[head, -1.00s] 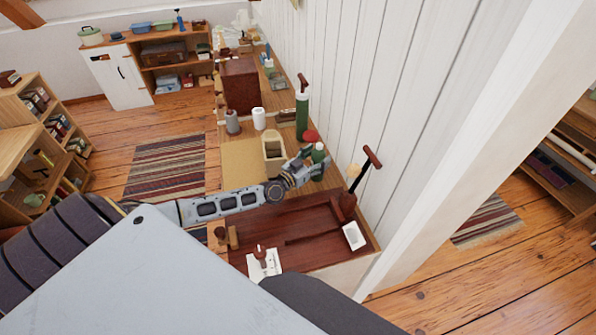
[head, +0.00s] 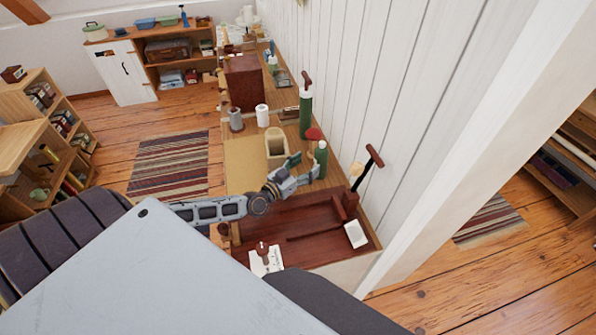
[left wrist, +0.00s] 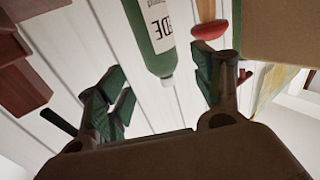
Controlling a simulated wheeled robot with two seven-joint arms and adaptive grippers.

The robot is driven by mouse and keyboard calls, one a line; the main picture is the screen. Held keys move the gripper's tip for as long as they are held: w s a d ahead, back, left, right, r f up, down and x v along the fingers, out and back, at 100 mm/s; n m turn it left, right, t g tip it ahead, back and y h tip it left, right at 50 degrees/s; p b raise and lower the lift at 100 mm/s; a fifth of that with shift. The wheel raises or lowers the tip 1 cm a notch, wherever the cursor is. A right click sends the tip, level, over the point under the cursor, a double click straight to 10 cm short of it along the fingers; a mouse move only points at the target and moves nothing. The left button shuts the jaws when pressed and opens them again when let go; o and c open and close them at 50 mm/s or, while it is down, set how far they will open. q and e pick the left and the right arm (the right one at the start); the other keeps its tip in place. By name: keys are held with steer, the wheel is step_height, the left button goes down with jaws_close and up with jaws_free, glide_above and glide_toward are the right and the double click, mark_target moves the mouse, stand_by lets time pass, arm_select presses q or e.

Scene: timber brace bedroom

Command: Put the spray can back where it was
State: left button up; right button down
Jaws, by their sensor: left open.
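The green spray can (head: 320,160) stands upright near the wall on the long wooden worktop. It has a white label with dark letters, which shows in the left wrist view (left wrist: 150,35). My left gripper (head: 304,170) is open beside the can, on its left side in the head view. In the left wrist view the can appears between the two spread green fingertips (left wrist: 165,88), with clear gaps on both sides; no finger visibly grips it. My right gripper is not in view.
A dark red wooden tray (head: 300,222) lies in front of my left gripper. A cream bin (head: 276,146) and a red-headed object (head: 314,134) stand close to the can. A tall green cylinder (head: 305,112) is behind, and the white plank wall (head: 375,90) is close on the right.

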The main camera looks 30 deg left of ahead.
arm_select(q)
steer(key=shift+v, duration=1.7)
